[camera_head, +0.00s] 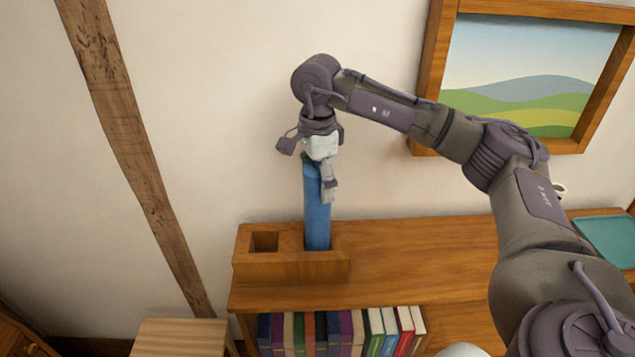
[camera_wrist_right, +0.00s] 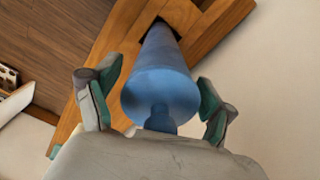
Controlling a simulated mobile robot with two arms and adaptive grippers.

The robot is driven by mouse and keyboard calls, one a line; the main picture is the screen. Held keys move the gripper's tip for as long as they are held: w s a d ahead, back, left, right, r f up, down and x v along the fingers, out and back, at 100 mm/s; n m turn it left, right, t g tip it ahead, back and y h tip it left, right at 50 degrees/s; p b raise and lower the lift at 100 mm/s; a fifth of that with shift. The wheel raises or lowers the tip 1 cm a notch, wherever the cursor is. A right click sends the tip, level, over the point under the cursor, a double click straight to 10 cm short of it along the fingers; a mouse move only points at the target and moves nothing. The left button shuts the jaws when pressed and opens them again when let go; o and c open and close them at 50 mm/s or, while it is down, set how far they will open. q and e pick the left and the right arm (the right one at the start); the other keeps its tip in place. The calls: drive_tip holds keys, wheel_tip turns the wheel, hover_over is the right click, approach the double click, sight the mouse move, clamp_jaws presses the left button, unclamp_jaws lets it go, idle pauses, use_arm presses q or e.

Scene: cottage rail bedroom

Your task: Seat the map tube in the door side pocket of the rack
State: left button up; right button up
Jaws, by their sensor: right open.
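The blue map tube (camera_head: 317,212) stands upright in the right-hand pocket of the wooden rack (camera_head: 290,268), its lower end hidden inside. The left-hand pocket (camera_head: 264,241) is empty. No door shows, so I cannot tell which pocket is the door side one. My right gripper (camera_head: 321,183) is above the rack at the tube's top end. In the right wrist view the tube (camera_wrist_right: 160,85) runs down into a square pocket between the open fingers, with a gap visible on each side. My left gripper is not in view.
The rack sits on the left end of a wooden bookcase top (camera_head: 400,245), with several books (camera_head: 340,330) below. A framed landscape (camera_head: 530,75) hangs behind my right arm. A teal tray (camera_head: 608,240) lies at the right. The middle of the top is clear.

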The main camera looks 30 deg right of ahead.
wheel_tip(320, 180, up, 5)
drive_tip(key=shift+r+b, duration=0.1)
drive_tip(key=shift+b, duration=0.7)
wheel_tip(320, 180, up, 5)
drive_tip(key=shift+p, duration=0.3)
drive_tip(key=shift+r, duration=0.75)
